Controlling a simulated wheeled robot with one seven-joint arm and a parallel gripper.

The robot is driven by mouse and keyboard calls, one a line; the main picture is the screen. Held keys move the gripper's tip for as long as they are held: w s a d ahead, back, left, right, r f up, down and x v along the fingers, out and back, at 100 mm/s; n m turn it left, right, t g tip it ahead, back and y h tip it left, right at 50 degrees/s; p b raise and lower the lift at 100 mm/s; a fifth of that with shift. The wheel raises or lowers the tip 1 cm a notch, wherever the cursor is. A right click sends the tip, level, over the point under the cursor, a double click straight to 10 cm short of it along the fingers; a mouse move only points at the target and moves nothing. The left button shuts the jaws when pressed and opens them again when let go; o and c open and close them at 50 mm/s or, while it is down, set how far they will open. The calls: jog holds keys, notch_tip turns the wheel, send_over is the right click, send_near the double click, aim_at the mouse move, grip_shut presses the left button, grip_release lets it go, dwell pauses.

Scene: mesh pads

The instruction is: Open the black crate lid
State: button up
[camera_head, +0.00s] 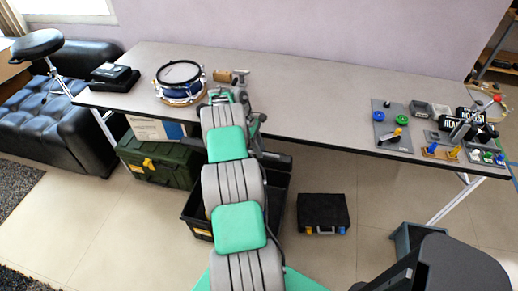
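A large black crate (274,183) stands on the floor below the table's front edge, just left of the middle of the view. My green and grey arm reaches up across it and hides much of its middle. An orange-yellow latch (203,232) shows low on its left front. The dark area right of my arm does not show clearly whether the lid is up or down. Dark grey parts at the end of my arm (256,130) are close to the crate's back, by the table edge. My fingertips cannot be made out, nor whether they touch the crate.
A green case (158,163) stands left of the crate, and a small black case (323,214) lies to its right. The grey table (310,92) overhangs behind, with a drum (180,82) on it. A grey-blue bin (412,236) stands at right. Floor between the small case and bin is clear.

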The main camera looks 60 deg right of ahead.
jog(key=shift+s+d, duration=0.1)
jog(key=shift+s, duration=0.05)
jog(key=shift+r, duration=0.3)
jog(key=p+v, duration=0.7)
jog(key=p, duration=0.1)
jog(key=shift+r+p, duration=0.2)
jog(key=shift+p, duration=0.1)
jog(key=shift+d, duration=0.15)
jog(key=shift+f, duration=0.2)
